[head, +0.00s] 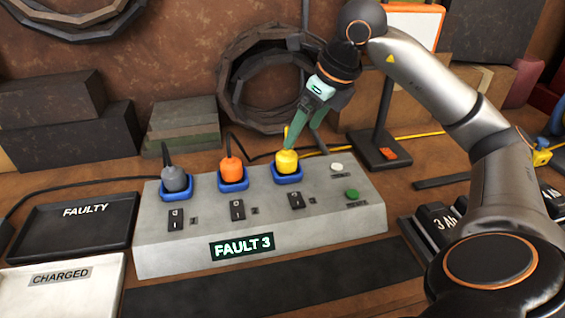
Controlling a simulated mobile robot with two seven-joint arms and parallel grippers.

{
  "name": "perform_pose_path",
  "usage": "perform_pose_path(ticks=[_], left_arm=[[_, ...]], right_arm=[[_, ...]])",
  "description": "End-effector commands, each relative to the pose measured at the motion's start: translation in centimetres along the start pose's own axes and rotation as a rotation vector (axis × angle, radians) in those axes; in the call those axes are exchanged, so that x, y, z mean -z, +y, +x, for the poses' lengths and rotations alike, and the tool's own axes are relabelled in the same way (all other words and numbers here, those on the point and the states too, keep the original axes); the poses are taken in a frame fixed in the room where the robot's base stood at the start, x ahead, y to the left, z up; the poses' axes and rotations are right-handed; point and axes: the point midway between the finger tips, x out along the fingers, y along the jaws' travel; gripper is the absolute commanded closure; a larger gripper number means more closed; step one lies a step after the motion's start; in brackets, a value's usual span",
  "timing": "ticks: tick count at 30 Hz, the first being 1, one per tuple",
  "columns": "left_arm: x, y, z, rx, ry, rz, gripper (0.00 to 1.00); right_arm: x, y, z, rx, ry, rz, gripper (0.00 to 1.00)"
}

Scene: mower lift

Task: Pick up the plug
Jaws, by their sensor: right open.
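Three plugs sit upright in blue sockets on a grey power box (330,215): a grey plug (174,179), an orange plug (232,171) and a yellow plug (287,162). The box's display (242,246) reads FAULT 3. My right gripper (304,138) comes down from above with its green fingers open at the yellow plug. One finger overlaps the top of the yellow plug in the picture; I cannot tell whether it touches. My left gripper is not in view.
A black FAULTY tray (75,241) and a white CHARGED tray (90,293) lie at the left. Black batteries (440,218) stand at the right, partly behind my right arm. A yellow connector (541,157) lies at the far right. Cables run behind the box.

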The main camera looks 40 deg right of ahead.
Motion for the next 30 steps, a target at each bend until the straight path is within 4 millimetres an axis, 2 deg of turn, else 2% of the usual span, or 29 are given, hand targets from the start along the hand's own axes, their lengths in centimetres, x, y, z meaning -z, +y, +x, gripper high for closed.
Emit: perform_pose_path(ticks=[1,3,13,21,30], left_arm=[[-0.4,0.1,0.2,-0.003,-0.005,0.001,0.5],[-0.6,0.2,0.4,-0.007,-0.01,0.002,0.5],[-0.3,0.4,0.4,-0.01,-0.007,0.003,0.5],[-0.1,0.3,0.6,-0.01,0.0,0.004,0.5],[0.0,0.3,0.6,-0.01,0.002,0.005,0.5]], right_arm=[[0.2,0.1,1.4,-0.004,0.006,0.0,0.08],[0.1,0.1,2.6,-0.004,0.005,0.0,0.08],[-0.2,0.1,5.6,-0.007,0.002,-0.001,0.08],[-0.6,0.0,9.4,-0.007,0.003,-0.001,0.08],[-0.7,0.0,9.9,-0.006,-0.001,-0.001,0.08]])
